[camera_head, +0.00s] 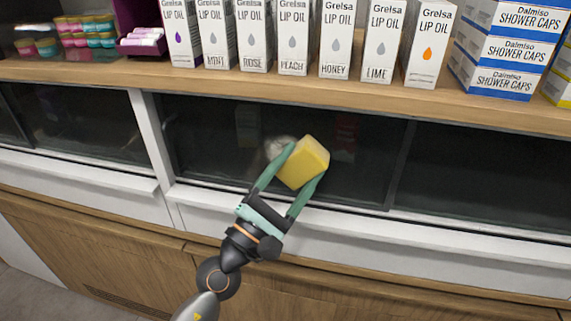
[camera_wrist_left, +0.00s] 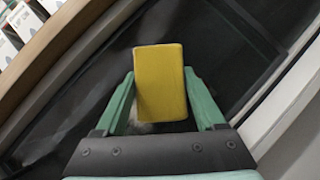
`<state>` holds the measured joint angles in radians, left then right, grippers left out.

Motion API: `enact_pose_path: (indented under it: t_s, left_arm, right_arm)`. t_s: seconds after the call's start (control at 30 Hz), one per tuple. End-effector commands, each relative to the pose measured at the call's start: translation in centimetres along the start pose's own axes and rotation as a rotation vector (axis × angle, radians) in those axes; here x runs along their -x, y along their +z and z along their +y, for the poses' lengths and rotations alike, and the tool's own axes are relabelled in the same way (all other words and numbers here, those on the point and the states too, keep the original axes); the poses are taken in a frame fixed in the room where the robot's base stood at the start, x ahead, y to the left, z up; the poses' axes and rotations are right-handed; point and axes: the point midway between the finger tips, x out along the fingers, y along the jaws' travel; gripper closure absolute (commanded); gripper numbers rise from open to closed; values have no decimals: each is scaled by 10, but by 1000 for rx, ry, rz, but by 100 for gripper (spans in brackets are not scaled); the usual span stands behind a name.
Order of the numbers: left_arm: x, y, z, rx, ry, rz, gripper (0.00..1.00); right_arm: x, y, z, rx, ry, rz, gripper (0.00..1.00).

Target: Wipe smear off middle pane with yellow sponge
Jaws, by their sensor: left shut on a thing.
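My left gripper (camera_head: 303,164) is shut on the yellow sponge (camera_head: 306,160) and holds it in front of the dark middle pane (camera_head: 215,150). The sponge also shows between the green fingers in the left wrist view (camera_wrist_left: 159,82). A whitish smear (camera_head: 278,147) is on the pane just left of the sponge; part of it is hidden behind the sponge and fingers. In the wrist view a pale bit of the smear (camera_wrist_left: 140,127) shows below the sponge. I cannot tell whether the sponge touches the glass. My right gripper is not in view.
Lip oil boxes (camera_head: 293,38) stand in a row on the wooden counter (camera_head: 230,88) above the panes, with stacked shower caps boxes (camera_head: 504,50) at the right. Small jars (camera_head: 84,30) and a purple holder (camera_head: 143,42) are at the left. A white ledge (camera_head: 400,225) runs below the pane.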

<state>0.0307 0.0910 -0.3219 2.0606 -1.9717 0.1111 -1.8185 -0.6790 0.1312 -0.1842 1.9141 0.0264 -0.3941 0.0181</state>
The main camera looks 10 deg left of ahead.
Motion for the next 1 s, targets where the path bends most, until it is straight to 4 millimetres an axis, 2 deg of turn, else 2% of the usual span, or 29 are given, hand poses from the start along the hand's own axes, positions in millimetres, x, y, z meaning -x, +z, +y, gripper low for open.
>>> enact_pose_path:
  t_s: [0.27, 0.7, 1.0]
  left_arm:
    - [-5, 5, -8, -1, -1, 0, 100]
    - [8, -15, 17, -2, 1, 2, 100]
    - [13, -22, 27, -3, 2, 3, 100]
  right_arm:
    - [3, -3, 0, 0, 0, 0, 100]
    - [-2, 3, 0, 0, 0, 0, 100]
    - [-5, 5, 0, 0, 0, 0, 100]
